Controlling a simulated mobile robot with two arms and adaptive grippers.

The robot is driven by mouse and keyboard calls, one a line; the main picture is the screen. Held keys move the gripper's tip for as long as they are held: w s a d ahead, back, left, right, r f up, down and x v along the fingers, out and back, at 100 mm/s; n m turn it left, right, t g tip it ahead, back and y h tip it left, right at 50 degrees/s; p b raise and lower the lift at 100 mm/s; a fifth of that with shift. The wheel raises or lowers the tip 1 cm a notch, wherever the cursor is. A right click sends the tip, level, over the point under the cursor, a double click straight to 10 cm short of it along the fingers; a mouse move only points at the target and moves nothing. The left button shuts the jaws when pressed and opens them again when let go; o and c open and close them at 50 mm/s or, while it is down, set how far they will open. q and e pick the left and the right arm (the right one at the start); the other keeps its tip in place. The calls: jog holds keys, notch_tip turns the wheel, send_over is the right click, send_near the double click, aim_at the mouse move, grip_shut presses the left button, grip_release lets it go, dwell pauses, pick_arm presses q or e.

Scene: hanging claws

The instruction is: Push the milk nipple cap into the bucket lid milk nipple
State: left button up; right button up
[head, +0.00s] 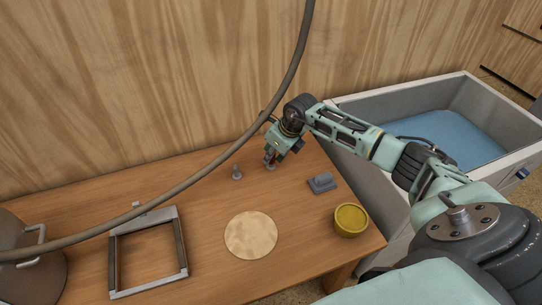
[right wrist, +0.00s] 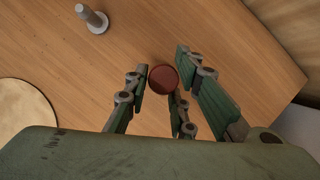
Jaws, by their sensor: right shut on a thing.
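My right gripper (head: 272,154) reaches down over the back right of the wooden table. It is shut on a small dark red round piece, seen from above between the fingers in the right wrist view (right wrist: 163,79); it may be the milk nipple cap, but I cannot be sure. A small grey foot shows just under the fingers in the head view. A metal bucket (head: 35,275) with a handle stands at the far left, partly cut off. I cannot make out a milk nipple on its lid. My left gripper is not in view.
A grey peg (head: 236,173) stands left of my right gripper. A round board (head: 251,235), a rectangular frame (head: 112,268), a grey block (head: 321,183) and a yellow bowl (head: 351,219) are on the table. A hose (head: 225,146) hangs across the view. A basin (head: 480,88) stands at right.

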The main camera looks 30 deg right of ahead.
jog(key=shift+a+r, duration=0.1)
jog(key=shift+r, duration=0.05)
jog(key=shift+r, duration=0.3)
jog(key=r, duration=0.2)
jog(key=r+p, duration=0.1)
jog(key=shift+s+d+r, duration=0.2)
jog(key=shift+r, duration=0.2)
pick_arm(q)
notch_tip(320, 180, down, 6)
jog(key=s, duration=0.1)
jog(key=shift+p, duration=0.4)
pick_arm(e)
jog(key=s+d+r, duration=0.5)
jog(key=s+r, duration=0.1)
jog(key=s, duration=0.4)
jog(key=shift+r, duration=0.2)
jog(key=shift+o, duration=1.3)
grip_shut()
